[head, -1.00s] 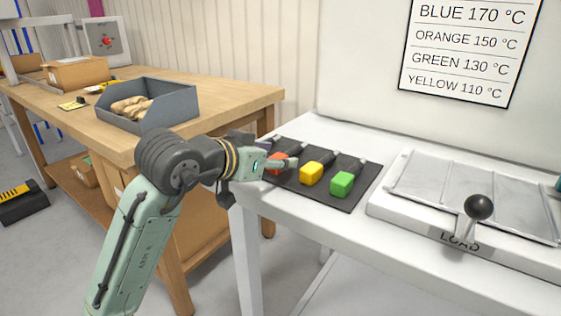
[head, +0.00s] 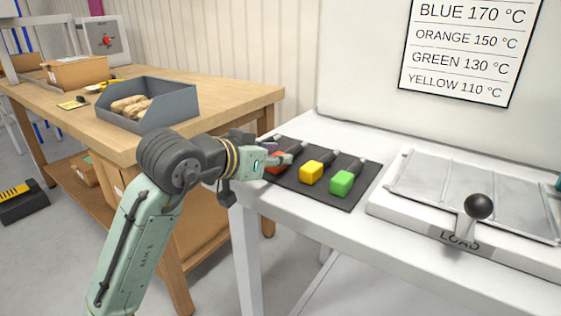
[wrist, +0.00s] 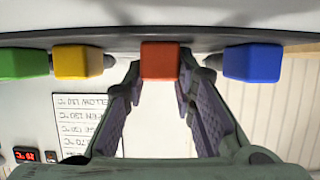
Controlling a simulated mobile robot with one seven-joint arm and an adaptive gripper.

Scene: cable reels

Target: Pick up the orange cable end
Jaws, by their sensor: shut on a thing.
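The orange cable end (head: 275,169) is a red-orange block on the black mat (head: 334,198), partly hidden behind my gripper in the head view. In the wrist view the orange block (wrist: 160,60) sits centred between the two fingertips. My gripper (wrist: 158,75) is shut on it, with a finger at each side. In the head view my gripper (head: 280,160) reaches in over the left part of the mat. I cannot tell whether the block is clear of the mat.
Yellow (head: 312,172) and green (head: 342,183) cable ends lie to the right on the mat. A blue one (wrist: 252,62) shows in the wrist view. A white device with a black-knobbed lever (head: 478,207) stands further right. A grey bin (head: 170,108) is on the wooden bench.

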